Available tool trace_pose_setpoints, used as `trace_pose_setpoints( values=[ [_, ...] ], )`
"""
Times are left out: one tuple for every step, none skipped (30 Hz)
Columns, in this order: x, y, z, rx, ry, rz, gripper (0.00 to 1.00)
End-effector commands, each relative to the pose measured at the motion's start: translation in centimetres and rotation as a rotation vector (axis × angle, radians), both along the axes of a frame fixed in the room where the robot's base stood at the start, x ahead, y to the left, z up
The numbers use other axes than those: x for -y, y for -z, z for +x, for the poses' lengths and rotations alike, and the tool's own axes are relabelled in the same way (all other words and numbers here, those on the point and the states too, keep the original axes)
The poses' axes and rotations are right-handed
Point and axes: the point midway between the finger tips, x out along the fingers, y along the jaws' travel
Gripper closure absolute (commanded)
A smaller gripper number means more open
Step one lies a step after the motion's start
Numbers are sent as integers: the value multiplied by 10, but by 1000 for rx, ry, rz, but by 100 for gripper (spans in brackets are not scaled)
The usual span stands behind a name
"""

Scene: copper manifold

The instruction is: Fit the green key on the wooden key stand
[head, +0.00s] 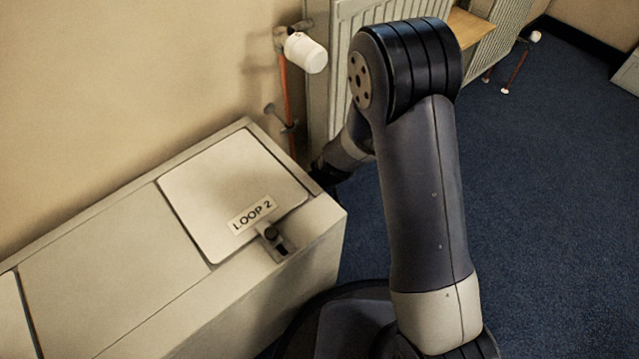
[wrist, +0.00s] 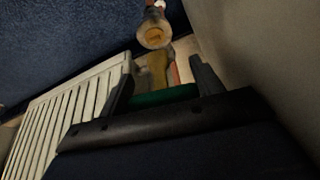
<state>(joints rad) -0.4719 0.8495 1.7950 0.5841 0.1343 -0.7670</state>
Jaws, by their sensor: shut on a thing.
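My gripper (wrist: 163,75) is shut on the green key (wrist: 165,97); its green part shows as a bar between the two dark fingers in the wrist view. A dull yellow-brown piece (wrist: 157,70) shows just beyond the green; I cannot tell if it belongs to the key. In the head view my arm and the cabinet hide the gripper and the key. A light wooden piece (head: 468,27) shows by the radiators at the top of the head view, partly behind my arm. I cannot tell if it is the key stand.
A pale cabinet (head: 115,275) with a LOOP 2 lid (head: 232,190) and a dark latch (head: 272,236) stands at the left. A radiator (head: 345,40) stands behind my arm, beside a white valve head (head: 306,53) and an orange pipe (head: 288,105). Blue carpet (head: 545,190) is open at right.

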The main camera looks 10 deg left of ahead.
Motion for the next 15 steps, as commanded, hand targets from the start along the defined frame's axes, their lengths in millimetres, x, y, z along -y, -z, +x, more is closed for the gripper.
trace_pose_setpoints(
  values=[
    [-2, -5, -2, -4, -3, 2, 58],
    [-2, -6, -2, -4, -3, 2, 58],
    [-2, -7, -2, -4, -3, 2, 58],
    [-2, -7, -2, -4, -3, 2, 58],
    [-2, -7, -2, -4, -3, 2, 58],
    [-2, -7, -2, -4, -3, 2, 58],
    [-2, -7, -2, -4, -3, 2, 58],
    [-3, -7, -2, -5, -3, 3, 58],
    [-3, -7, -2, -5, -3, 3, 58],
    [-3, -7, -2, -5, -3, 3, 58],
    [-3, -7, -2, -5, -3, 3, 58],
    [-3, -7, -2, -5, -3, 3, 58],
    [-2, -7, -2, -4, -2, 2, 58],
    [-2, -8, -2, -4, 0, 4, 58],
    [-1, -9, -1, -4, 3, 4, 58]
  ],
)
